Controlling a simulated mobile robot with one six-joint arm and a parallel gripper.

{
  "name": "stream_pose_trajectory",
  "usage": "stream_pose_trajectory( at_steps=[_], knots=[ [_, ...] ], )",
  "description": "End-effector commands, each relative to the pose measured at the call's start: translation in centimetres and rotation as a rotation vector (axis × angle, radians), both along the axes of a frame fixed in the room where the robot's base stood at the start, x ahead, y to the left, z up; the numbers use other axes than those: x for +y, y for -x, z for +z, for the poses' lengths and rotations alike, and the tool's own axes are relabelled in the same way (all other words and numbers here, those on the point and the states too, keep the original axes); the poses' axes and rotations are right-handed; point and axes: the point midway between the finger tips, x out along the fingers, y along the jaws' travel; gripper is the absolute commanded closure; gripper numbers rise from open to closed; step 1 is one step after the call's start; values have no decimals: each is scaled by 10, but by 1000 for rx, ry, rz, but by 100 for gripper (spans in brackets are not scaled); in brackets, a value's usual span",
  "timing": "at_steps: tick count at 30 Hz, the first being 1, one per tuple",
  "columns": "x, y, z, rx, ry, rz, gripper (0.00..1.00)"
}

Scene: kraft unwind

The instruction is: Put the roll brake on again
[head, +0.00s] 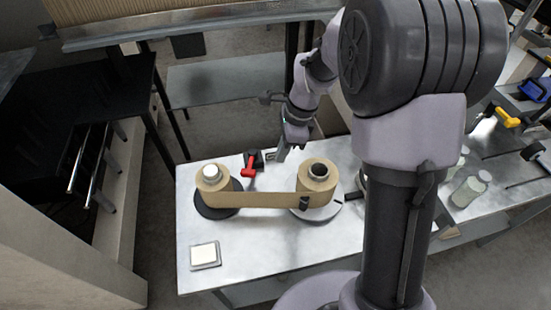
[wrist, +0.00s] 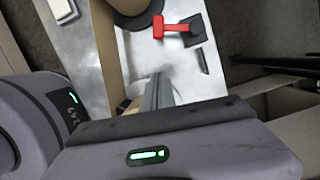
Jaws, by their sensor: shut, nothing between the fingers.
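The roll brake appears to be the red T-shaped lever (head: 247,170) on a black block, behind and between the two kraft rolls. In the wrist view the red lever (wrist: 172,27) points away from its black block (wrist: 200,30). The left kraft roll (head: 212,187) sits on a dark disc and the right kraft roll (head: 317,184) on a pale disc, with a brown paper web (head: 255,200) stretched between them. My gripper (head: 281,156) is shut and empty, right of the lever and apart from it. Its fingers (wrist: 158,82) also show in the wrist view.
The metal table (head: 240,255) is bare at the front, apart from a small tray with a pale pad (head: 205,254). Several bottles (head: 468,188) stand at the right. A dark slot-like piece (wrist: 203,62) lies near the block in the wrist view.

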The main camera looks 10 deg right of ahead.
Motion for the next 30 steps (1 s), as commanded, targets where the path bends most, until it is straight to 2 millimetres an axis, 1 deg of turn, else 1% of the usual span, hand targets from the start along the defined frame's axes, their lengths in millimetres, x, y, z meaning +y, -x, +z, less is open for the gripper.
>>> stream_pose_trajectory(
  at_steps=[1, 3, 6, 21, 23, 25, 26, 27, 29, 30],
  knots=[
    [-2, 1, 11, 0, 0, -1, 100],
    [-4, 1, 19, -1, 1, 0, 100],
    [-6, 2, 26, 0, 0, -1, 100],
    [-7, 3, 28, 0, 1, 1, 100],
    [-6, 6, 34, -18, 4, 25, 100],
    [-1, 19, 58, -85, 22, 124, 100],
    [2, 29, 72, -129, 36, 191, 100],
    [7, 47, 91, -197, 60, 300, 100],
    [14, 81, 116, -305, 109, 483, 100],
    [17, 104, 128, -373, 148, 604, 100]
  ],
)
